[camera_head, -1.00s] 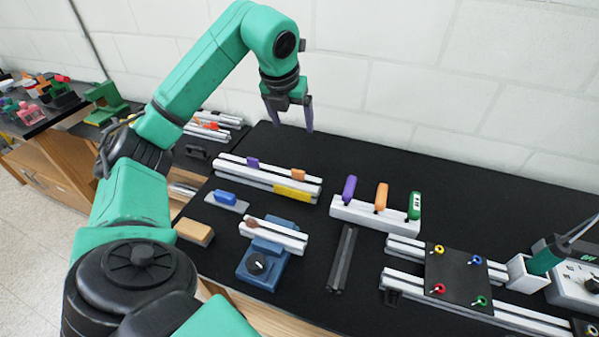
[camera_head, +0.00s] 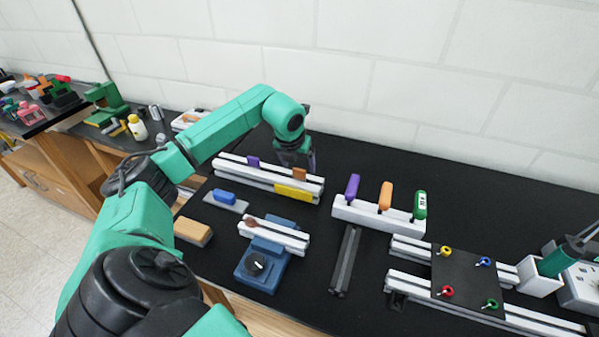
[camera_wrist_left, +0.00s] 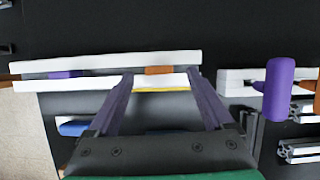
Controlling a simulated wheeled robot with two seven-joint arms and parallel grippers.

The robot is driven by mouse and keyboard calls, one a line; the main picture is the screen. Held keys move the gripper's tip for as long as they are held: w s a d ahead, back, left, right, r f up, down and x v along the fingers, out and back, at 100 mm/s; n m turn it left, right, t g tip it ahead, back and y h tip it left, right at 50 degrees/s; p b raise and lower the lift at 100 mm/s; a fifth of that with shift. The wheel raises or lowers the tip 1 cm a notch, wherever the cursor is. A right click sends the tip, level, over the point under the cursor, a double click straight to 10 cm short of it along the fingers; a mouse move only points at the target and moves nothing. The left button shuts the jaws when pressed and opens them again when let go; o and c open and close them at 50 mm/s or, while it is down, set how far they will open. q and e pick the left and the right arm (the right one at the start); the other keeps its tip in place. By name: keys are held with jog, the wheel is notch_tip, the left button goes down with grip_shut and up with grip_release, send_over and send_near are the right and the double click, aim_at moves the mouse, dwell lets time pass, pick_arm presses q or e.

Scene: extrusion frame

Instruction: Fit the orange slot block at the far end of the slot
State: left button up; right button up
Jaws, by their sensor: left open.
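The orange slot block (camera_head: 299,174) sits in the slot of a pale extrusion rail (camera_head: 232,170) near the wall, towards the rail's right end. A purple block (camera_head: 253,162) sits in the same slot further left. A yellow strip (camera_head: 293,191) marks the rail's front face at the right. My left gripper (camera_head: 298,163) is open and empty, pointing down over the orange block. In the left wrist view the orange block (camera_wrist_left: 159,70) shows between the spread fingertips of my left gripper (camera_wrist_left: 160,78); I cannot tell whether they touch it. My right gripper is not in view.
A white rack (camera_head: 352,212) with purple, orange and green handles stands right of the rail. A blue block (camera_head: 224,196), a blue fixture with a knob (camera_head: 262,271) and a dark extrusion (camera_head: 345,262) lie in front. Black tabletop is clear behind the rack.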

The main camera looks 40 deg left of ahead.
pick_arm(q)
jog(key=shift+p+x, duration=0.3)
jog(key=shift+x, duration=0.85)
jog(key=shift+a+f, duration=0.15)
jog(key=shift+f, duration=0.1)
grip_shut()
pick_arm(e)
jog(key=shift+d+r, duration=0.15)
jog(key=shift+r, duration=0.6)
pick_arm(q)
jog(key=shift+r, duration=0.1)
notch_tip(320, 180, up, 8)
jog(key=shift+w+b, duration=0.1)
jog(key=shift+b, duration=1.15)
notch_tip(320, 180, up, 12)
send_over(299, 170)
jog(key=shift+s, duration=0.2)
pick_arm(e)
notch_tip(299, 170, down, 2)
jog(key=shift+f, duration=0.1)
